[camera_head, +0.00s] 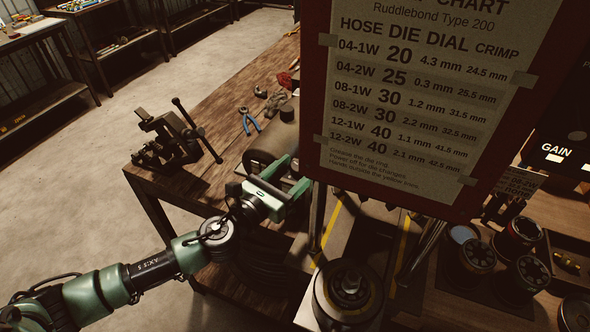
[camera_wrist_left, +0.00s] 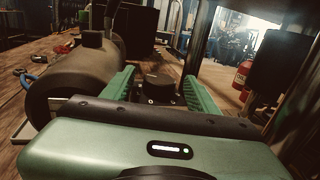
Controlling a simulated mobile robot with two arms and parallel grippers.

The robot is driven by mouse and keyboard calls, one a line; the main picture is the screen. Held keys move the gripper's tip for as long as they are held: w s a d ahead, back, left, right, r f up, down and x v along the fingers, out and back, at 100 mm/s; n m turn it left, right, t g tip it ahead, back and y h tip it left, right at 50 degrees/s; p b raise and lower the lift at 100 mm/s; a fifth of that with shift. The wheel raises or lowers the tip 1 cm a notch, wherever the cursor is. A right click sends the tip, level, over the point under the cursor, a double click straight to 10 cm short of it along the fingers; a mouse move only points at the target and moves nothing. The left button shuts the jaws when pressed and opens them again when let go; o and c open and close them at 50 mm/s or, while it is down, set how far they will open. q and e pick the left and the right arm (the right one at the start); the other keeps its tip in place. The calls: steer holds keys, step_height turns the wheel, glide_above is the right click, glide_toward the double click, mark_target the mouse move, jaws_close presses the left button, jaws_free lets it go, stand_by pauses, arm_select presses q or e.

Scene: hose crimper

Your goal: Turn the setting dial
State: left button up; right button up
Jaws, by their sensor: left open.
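The setting dial (camera_wrist_left: 158,84) looks like a dark round knob on a dark base with small white marks, in the middle of the left wrist view. My left gripper (camera_wrist_left: 160,92) is open, with one green finger on each side of the dial. I see a gap on both sides, and cannot tell how far ahead the dial is. In the head view my left gripper (camera_head: 289,181) reaches in beside the lower left edge of the crimp chart (camera_head: 420,95). I cannot make out the dial there. My right gripper is not in view.
A dark cylinder (camera_wrist_left: 78,82) lies close left of my left gripper. A black vise-like tool (camera_head: 168,142), blue-handled pliers (camera_head: 249,121) and other tools are on the wooden bench (camera_head: 215,105). Several round die sets (camera_head: 520,238) stand at the right. Red extinguishers (camera_wrist_left: 242,75) show farther back.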

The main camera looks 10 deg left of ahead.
arm_select(q)
steer(key=b+v, duration=0.2)
steer(key=v, duration=0.5)
steer(key=shift+s, duration=0.2)
steer(key=shift+a, duration=0.15)
